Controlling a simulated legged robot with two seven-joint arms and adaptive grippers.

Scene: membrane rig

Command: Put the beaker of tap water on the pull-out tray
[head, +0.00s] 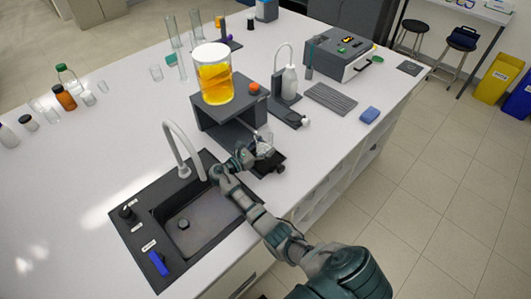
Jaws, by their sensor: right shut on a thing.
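My right gripper (251,157) is shut on a small clear glass beaker (265,142) in front of the rig. The beaker is at the dark pull-out tray (271,168), which sticks out from the lower front of the dark rig stand (231,126). The beaker looks over or on the tray; I cannot tell whether its base touches. Its water level is too small to make out. My left gripper is not in view.
A cylinder of yellow liquid (213,75) stands on the rig. The dark sink (190,222) with a curved tap (176,140) lies left of my right arm. A wash bottle (290,82), a grey mat (331,99) and a blue sponge (370,115) lie to the right.

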